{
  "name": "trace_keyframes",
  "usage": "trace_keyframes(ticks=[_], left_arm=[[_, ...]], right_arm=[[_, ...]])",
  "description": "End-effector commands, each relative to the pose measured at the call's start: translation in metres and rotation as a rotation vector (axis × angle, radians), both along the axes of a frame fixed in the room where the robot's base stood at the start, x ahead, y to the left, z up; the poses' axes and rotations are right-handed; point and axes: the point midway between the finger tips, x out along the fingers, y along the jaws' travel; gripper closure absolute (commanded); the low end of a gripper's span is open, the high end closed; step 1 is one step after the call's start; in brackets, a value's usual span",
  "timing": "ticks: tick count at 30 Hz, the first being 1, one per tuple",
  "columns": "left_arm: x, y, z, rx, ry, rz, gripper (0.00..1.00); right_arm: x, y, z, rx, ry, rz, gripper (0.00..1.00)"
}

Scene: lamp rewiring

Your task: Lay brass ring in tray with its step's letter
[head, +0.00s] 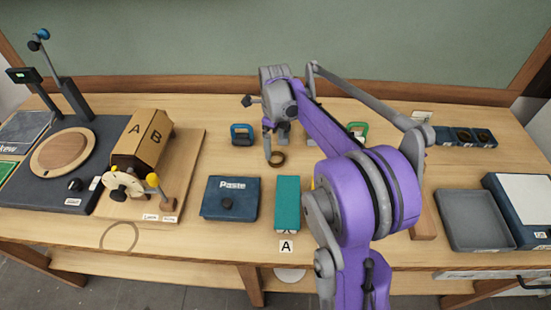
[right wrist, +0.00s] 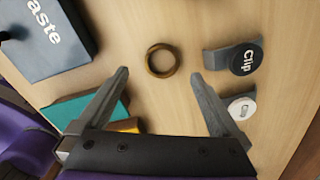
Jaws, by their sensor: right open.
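The brass ring (head: 276,158) lies flat on the bare wooden table, behind the teal tray (head: 287,195), which has a letter A card at its front. In the right wrist view the ring (right wrist: 161,61) lies just beyond the gap between the fingertips. My right gripper (head: 288,142) is open and empty above the table by the ring; its spread fingers show in the right wrist view (right wrist: 160,76). The teal tray also shows there (right wrist: 70,110), with a yellow edge (right wrist: 127,126) beside it. My arm hides other trays in the head view. My left gripper is out of view.
A blue Paste box (head: 230,190) stands left of the teal tray. A brown box with A and B (head: 143,137) stands on a wooden board further left. A grey tray (head: 475,220) is at right. A Clip disc (right wrist: 245,58) lies near the ring.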

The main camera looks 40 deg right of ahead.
Motion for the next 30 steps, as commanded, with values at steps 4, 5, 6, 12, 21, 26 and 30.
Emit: trace_keyframes(ticks=[4, 5, 6, 12, 21, 26, 30], left_arm=[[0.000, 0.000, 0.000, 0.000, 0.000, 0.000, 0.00], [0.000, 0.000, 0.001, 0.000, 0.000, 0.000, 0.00], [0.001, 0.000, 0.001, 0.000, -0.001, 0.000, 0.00], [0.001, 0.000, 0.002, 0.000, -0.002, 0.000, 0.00], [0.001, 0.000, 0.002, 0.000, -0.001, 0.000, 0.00], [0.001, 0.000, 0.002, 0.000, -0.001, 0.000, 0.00], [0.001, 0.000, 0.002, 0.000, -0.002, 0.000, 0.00]], right_arm=[[0.000, 0.000, -0.010, 0.000, -0.001, 0.000, 0.00], [0.000, 0.000, -0.013, 0.000, -0.001, 0.000, 0.00], [0.000, -0.001, -0.017, 0.000, -0.001, 0.000, 0.00], [0.001, -0.003, -0.048, 0.000, -0.001, 0.001, 0.00], [0.000, -0.003, -0.059, 0.000, -0.001, 0.000, 0.00], [0.000, -0.003, -0.059, 0.000, -0.001, 0.000, 0.18], [0.000, -0.003, -0.059, 0.000, -0.001, 0.000, 0.43]])
